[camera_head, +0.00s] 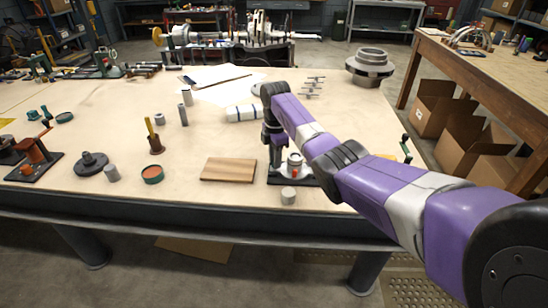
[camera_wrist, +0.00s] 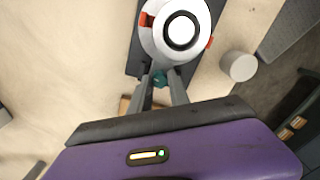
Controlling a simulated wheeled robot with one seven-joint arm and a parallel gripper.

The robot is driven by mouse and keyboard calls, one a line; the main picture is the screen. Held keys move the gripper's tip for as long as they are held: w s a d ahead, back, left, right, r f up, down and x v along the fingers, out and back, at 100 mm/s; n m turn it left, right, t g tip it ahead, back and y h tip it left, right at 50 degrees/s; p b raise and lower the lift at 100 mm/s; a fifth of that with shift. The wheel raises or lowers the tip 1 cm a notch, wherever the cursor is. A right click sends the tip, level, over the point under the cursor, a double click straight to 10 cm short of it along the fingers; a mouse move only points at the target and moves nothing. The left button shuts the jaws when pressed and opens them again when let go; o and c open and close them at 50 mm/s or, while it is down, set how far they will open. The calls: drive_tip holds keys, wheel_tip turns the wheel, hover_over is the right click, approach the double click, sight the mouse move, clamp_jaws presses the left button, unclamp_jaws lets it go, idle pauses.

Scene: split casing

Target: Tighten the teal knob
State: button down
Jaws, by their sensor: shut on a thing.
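The teal knob (camera_wrist: 160,79) shows in the wrist view as a small teal piece between the tips of my two fingers, at the near side of a white round casing (camera_wrist: 178,32). My gripper (camera_wrist: 160,85) is shut on the knob, which is mostly covered by the fingers. The casing has a black ring around a bright white centre and red-orange parts at its sides. In the head view the casing (camera_head: 295,162) stands on a dark base plate (camera_head: 307,181) near the table's front edge. My gripper (camera_head: 277,158) reaches down at its left side; the knob cannot be made out there.
A grey cylinder (camera_head: 288,195) stands just in front of the base plate, also in the wrist view (camera_wrist: 239,66). A wooden board (camera_head: 229,169) lies to the left. A white bottle-like object (camera_head: 243,113) lies behind. Bare tabletop (camera_head: 215,140) lies behind the board.

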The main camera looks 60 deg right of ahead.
drive_tip(key=m+p, duration=0.1)
drive_tip(key=m, duration=0.2)
drive_tip(key=shift+r+m, duration=0.1)
drive_tip(key=shift+m, duration=0.3)
drive_tip(key=m+p, duration=0.1)
drive_tip(key=m, duration=0.3)
drive_tip(key=shift+m+p, duration=0.3)
drive_tip(key=m, duration=0.4)
drive_tip(key=shift+p, duration=0.35)
drive_tip(key=m, duration=0.8)
drive_tip(key=shift+m, duration=0.3)
drive_tip(key=m, duration=0.3)
drive_tip(key=shift+m, duration=0.3)
drive_tip(key=m, duration=0.4)
drive_tip(key=shift+m+b, duration=0.4)
drive_tip(key=shift+m, duration=1.4)
